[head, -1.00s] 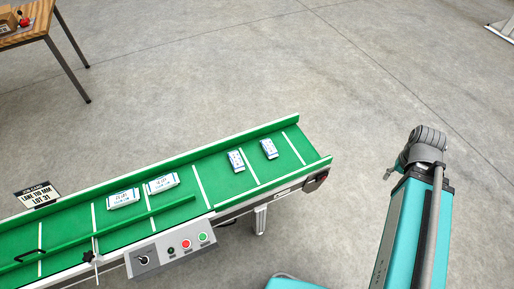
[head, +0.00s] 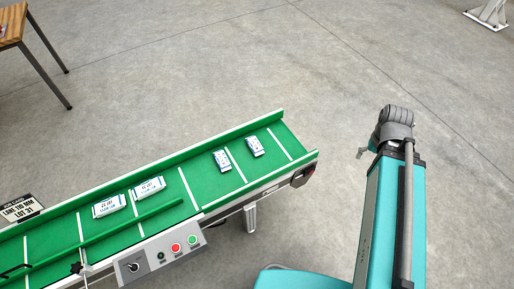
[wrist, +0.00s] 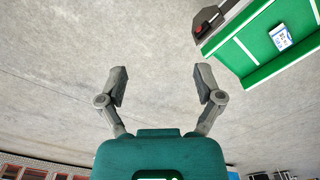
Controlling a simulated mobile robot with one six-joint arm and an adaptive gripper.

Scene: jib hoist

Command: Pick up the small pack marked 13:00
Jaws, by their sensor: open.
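Two small white-and-blue packs lie near the right end of a green conveyor belt (head: 205,183): a left one (head: 222,161) and a right one (head: 255,147). Two wider white packs lie farther left on the belt: one (head: 109,206) and another (head: 148,188). The printing on all of them is too small to read, so I cannot tell which is marked 13:00. My gripper (wrist: 160,70) is open and empty over bare floor, to the right of the belt's end. In the wrist view one pack (wrist: 281,37) shows on the belt at upper right, apart from the fingers.
The conveyor has raised side rails, a green guide bar (head: 130,228) and a control box (head: 160,256) with red and green buttons in front. A lot sign (head: 22,209) stands behind its left part. A wooden table (head: 14,27) is at upper left.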

